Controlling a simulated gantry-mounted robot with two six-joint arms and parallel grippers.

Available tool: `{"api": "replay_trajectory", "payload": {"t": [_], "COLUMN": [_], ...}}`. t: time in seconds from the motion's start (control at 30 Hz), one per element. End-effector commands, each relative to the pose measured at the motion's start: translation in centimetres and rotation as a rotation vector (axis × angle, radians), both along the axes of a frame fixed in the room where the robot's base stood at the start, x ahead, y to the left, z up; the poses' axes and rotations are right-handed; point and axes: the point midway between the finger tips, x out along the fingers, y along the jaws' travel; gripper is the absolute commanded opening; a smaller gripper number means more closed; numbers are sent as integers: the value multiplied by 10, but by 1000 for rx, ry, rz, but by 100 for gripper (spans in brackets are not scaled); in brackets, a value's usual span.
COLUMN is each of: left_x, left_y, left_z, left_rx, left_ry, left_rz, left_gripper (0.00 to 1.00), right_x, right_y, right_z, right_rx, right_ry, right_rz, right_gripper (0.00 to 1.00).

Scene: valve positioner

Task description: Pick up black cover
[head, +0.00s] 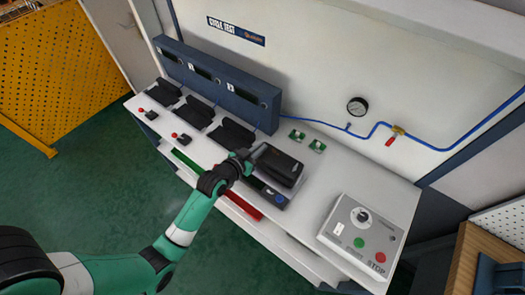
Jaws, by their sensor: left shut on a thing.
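The black cover (281,166) is a dark, box-shaped piece at the middle of the white bench, in the head view. It sits over or just above a dark base with a blue spot at its right end; I cannot tell whether the two touch. My left gripper (259,152) reaches in from the lower left and is shut on the black cover at its left end. The wrist hides part of that end and of the base. My right gripper is not in view.
Several black cradles (231,133) stand to the left under a blue panel (216,77). Small green boards (317,145) lie behind the cover. A control box (362,238) with green and red buttons stands right. Red (242,206) and green bins sit along the front edge.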

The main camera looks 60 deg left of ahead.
Motion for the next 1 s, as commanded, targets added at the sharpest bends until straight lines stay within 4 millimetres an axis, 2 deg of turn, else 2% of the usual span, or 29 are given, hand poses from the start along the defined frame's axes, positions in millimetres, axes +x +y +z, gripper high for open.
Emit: {"api": "replay_trajectory", "payload": {"t": [0.03, 0.1, 0.33, 0.47, 0.6, 0.8, 1.0], "left_x": [1, 0, -22, -39, -51, -58, -58], "left_y": [0, -3, -52, -89, -114, -127, -127], "left_z": [14, 28, 89, 100, 115, 119, 117], "left_rx": [2, 2, 2, 2, 0, 0, 0], "left_ry": [-6, -6, -7, -3, -1, -2, -3], "left_rz": [0, -2, -8, -10, -8, -2, 0], "left_gripper": [0, 0, 0, 0, 0, 0, 0], "right_x": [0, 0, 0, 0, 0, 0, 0], "right_y": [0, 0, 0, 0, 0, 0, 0], "right_z": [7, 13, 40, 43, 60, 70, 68], "right_rx": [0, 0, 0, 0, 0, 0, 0], "right_ry": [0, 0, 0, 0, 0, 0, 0], "right_rz": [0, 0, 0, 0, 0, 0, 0], "right_gripper": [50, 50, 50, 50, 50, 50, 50]}}
